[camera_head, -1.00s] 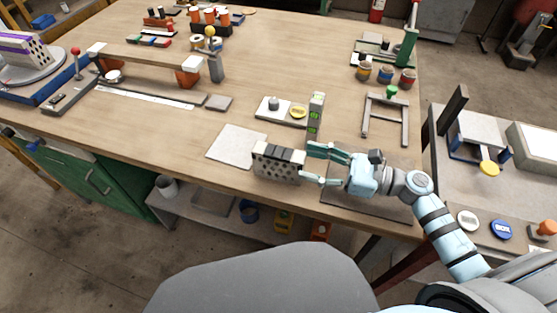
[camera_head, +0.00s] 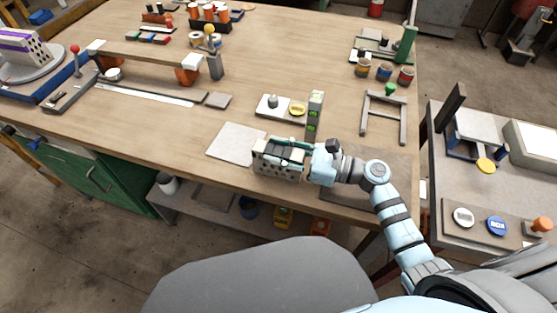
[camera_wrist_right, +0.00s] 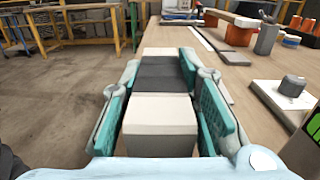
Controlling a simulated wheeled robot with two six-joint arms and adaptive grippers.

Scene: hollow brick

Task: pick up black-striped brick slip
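The black-striped brick slip (camera_head: 279,165) is a pale block with holes in its front face. It stands near the front edge of the workbench. In the right wrist view the brick slip (camera_wrist_right: 160,112) shows white, black and white bands along its top. My right gripper (camera_head: 283,149) has reached in from the right, with one finger along each long side of the brick. In the wrist view the teal fingers (camera_wrist_right: 162,92) stand apart around it, with a slim gap at the near end. Contact at the far fingertips is unclear. My left gripper is not in view.
A pale square tile (camera_head: 236,144) lies just left of the brick. A dark mat (camera_head: 345,194) lies to its right under my arm. A green-marked upright block (camera_head: 314,115) and a white plate with a yellow disc (camera_head: 281,108) stand behind. The bench's front edge is close.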

